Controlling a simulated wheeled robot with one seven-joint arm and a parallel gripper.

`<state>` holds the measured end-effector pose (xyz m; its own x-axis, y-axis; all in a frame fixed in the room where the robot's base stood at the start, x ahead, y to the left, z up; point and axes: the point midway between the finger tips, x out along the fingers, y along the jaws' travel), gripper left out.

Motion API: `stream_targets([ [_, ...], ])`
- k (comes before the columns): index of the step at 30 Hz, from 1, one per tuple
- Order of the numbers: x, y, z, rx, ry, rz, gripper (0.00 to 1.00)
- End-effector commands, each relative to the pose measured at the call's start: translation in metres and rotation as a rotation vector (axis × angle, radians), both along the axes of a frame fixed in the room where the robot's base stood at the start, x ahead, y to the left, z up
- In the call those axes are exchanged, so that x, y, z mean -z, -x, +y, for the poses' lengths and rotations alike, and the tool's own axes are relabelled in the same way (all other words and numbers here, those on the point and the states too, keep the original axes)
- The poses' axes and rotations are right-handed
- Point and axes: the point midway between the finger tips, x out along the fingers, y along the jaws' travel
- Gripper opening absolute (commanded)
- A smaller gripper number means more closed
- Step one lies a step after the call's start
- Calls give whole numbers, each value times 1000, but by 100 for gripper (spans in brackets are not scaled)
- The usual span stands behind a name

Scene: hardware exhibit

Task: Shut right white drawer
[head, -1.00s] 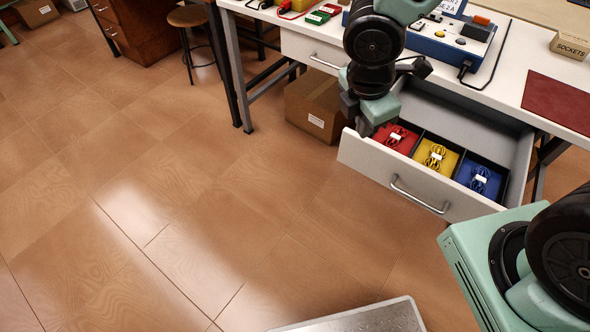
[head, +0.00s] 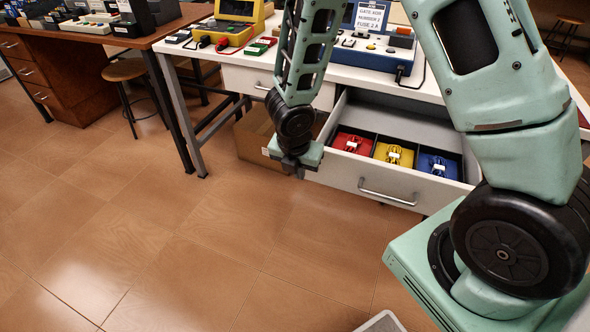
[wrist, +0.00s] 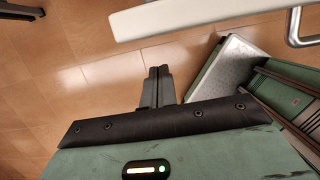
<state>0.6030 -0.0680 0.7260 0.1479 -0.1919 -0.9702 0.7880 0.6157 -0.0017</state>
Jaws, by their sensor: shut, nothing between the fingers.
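The right white drawer (head: 338,172) is pulled out from under the white bench in the head view. Its bar handle (head: 388,193) is on the front panel. Red, yellow and blue compartments inside hold bundled cables. My gripper (head: 298,170) is at the drawer's front left corner, in front of the panel in the picture. In the wrist view the drawer's white front edge (wrist: 200,16) crosses the top, with the handle (wrist: 300,30) at upper right. My gripper's fingers (wrist: 158,74) are together and empty, apart from the drawer edge, over floor.
A closed white drawer (head: 250,80) is left of the open one. A cardboard box (head: 256,136) stands under the bench, behind my gripper. The bench leg (head: 183,125) and a stool (head: 124,72) are further left.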

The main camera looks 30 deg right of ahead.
Motion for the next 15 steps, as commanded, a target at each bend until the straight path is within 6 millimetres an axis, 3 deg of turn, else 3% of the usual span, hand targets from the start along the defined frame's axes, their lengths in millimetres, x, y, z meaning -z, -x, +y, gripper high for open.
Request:
stream_targets([
  [6, -4, -14, -18, 2, -1, -1, 0],
  [15, -3, -16, -21, 0, -1, -1, 0],
])
